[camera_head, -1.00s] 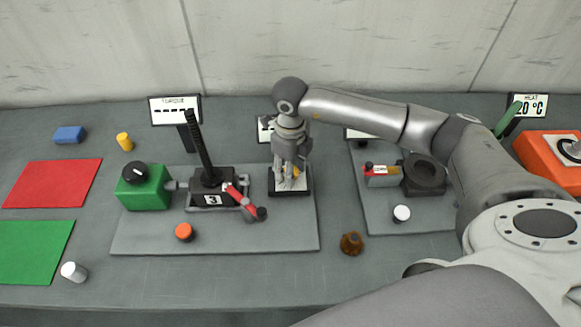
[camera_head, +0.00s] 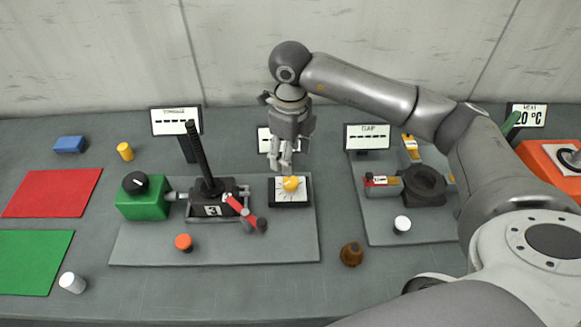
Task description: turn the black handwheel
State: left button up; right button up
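A black round knob (camera_head: 135,183) sits on top of a green box (camera_head: 146,203) at the left. A dark, thick ring-shaped part (camera_head: 424,181) stands on the right grey plate; I cannot tell which of the two is the handwheel. My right gripper (camera_head: 280,162) points down just above and behind a yellow knob (camera_head: 291,184) on a small black-rimmed plate with a white dial face. It looks apart from the knob and holds nothing visible; its finger gap is unclear. My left gripper is not in view.
A black block with a tall black rod (camera_head: 200,155) and a red lever (camera_head: 241,209) stands beside the green box. An orange button (camera_head: 183,242), a white knob (camera_head: 402,223) and a brown knob (camera_head: 351,254) are in front. Displays stand behind.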

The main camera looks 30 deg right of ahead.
aim_at(136, 183)
jog(key=k, duration=1.5)
